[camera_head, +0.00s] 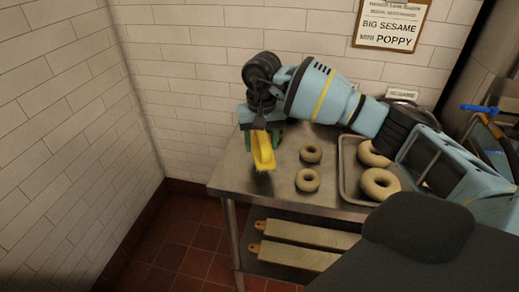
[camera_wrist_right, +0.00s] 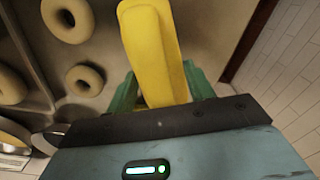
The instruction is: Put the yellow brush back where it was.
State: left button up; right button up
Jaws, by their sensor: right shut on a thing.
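The yellow brush (camera_head: 263,150) is at the left end of the metal table (camera_head: 225,181), under my right gripper (camera_head: 264,139). My right gripper's green fingers are shut on it. In the right wrist view the yellow brush (camera_wrist_right: 155,50) points away from my right gripper (camera_wrist_right: 160,95), between the two green fingers. Its bristles do not show. I cannot tell whether the brush touches the table or is held just above it. My left gripper is not in view.
Two bagels (camera_head: 307,180) lie on the table right of the brush. A tray (camera_head: 348,180) with more bagels stands farther right. Long boards (camera_head: 290,256) lie on the lower shelf. White tiled walls are behind and left. A sign (camera_head: 391,24) hangs at the back.

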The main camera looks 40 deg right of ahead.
aim_at(259, 151)
jog(key=shift+w, duration=0.15)
jog(key=shift+w+a, duration=0.1)
jog(key=shift+w, duration=0.15)
jog(key=shift+f, duration=1.75)
jog(key=shift+f, duration=0.1)
jog(key=o, duration=1)
jog(key=shift+s, duration=0.1)
notch_tip(259, 151, up, 12)
jog(key=shift+r, duration=0.1)
